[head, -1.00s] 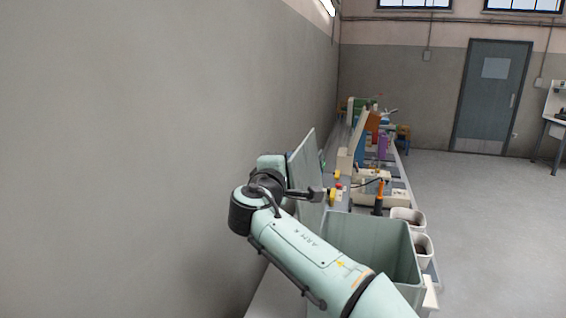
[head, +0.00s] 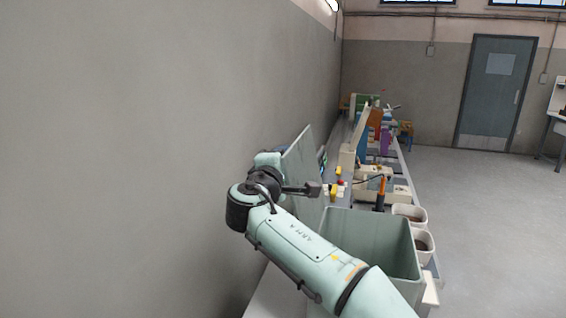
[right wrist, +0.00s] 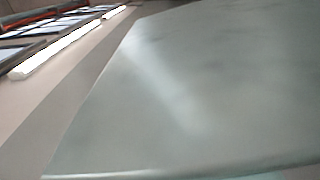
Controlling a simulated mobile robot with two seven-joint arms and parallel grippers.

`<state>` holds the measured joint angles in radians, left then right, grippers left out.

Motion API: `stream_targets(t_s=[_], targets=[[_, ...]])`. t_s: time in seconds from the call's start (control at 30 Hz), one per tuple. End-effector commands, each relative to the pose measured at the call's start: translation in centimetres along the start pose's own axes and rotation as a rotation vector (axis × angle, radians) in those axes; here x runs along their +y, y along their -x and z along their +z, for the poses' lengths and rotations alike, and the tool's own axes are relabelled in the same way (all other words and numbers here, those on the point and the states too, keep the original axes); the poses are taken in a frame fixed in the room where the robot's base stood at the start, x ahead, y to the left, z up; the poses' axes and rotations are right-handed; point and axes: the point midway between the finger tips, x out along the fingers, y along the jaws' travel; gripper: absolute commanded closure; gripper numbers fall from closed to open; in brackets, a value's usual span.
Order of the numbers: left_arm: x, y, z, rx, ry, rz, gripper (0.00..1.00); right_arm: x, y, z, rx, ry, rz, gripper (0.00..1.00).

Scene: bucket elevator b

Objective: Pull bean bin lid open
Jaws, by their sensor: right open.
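The bean bin (head: 372,235) is a pale green, square, open-topped box at the lower middle of the head view. Its pale green lid (head: 303,160) stands steeply raised at the bin's wall side. My right arm reaches in from the bottom right, across the front of the bin. Its dark gripper (head: 308,188) is open and lies in front of the lid's lower part; I cannot tell whether it touches the lid. A broad pale green face, likely the lid (right wrist: 190,90), fills most of the right wrist view, with no fingers showing. My left gripper is out of view.
A grey wall (head: 150,150) rises close on the left. Two white cups (head: 421,245) with dark contents stand right of the bin. A bench with several machines runs back behind it. The floor (head: 490,220) on the right is clear.

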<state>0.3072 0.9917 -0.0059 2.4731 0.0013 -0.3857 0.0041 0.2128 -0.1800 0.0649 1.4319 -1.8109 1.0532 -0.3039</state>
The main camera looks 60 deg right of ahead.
Motion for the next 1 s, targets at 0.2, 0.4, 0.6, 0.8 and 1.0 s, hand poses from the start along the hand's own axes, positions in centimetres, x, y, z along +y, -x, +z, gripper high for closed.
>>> stream_targets(t_s=[0.2,0.4,0.6,0.8,1.0], targets=[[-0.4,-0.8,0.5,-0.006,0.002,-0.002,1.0,-0.1,1.8,0.0,0.003,-0.001,0.002,0.6],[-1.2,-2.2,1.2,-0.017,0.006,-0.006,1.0,-0.2,6.1,0.0,0.004,-0.001,0.002,0.6],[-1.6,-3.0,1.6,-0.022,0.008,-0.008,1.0,-0.1,10.4,0.0,0.003,0.001,0.001,0.6],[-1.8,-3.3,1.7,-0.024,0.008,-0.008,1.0,-0.1,12.8,0.0,0.001,0.0,0.0,0.6],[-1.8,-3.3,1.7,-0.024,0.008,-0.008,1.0,0.0,13.4,0.0,0.0,0.0,0.0,0.6]])
